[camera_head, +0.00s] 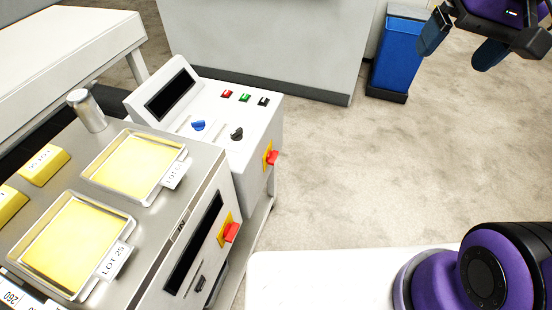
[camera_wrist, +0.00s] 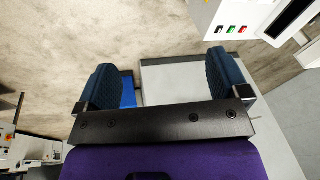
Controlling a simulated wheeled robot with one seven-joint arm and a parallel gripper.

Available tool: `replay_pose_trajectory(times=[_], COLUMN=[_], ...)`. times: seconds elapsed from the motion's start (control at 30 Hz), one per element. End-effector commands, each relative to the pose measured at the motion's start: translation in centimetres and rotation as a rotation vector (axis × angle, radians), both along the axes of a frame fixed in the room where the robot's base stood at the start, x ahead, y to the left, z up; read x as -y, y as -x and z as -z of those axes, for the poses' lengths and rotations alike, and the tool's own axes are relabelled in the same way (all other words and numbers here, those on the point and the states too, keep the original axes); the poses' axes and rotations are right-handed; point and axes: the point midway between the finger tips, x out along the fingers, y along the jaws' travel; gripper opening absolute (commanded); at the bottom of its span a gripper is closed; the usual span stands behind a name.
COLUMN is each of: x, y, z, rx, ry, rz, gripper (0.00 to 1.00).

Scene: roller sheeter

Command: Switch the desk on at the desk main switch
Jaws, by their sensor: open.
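The white control desk (camera_head: 232,125) stands left of centre in the head view, with a dark display and several buttons and knobs on its sloped top. On its right side is a red rotary switch (camera_head: 272,157) on a yellow plate. A second red switch (camera_head: 231,232) on a yellow plate is on the front of the steel machine nearer to me. My gripper (camera_head: 455,57) is at the upper right of the head view, open and empty, well away from both switches.
The steel machine top (camera_head: 150,225) carries yellow-filled trays and a metal cup (camera_head: 86,110). A blue bin (camera_head: 397,52) stands on the carpet by a grey cabinet (camera_head: 265,40). A white surface (camera_head: 330,280) lies at the front. Open carpet separates the desk and my gripper.

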Motion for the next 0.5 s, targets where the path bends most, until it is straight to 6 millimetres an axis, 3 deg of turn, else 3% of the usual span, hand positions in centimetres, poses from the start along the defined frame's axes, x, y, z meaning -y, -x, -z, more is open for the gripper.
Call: replay_pose_trajectory(times=[0.5], x=[-4.5], y=[-10.9], z=[9.2], rx=[-0.367], ry=[-0.315], rz=[0.115], gripper=[0.94])
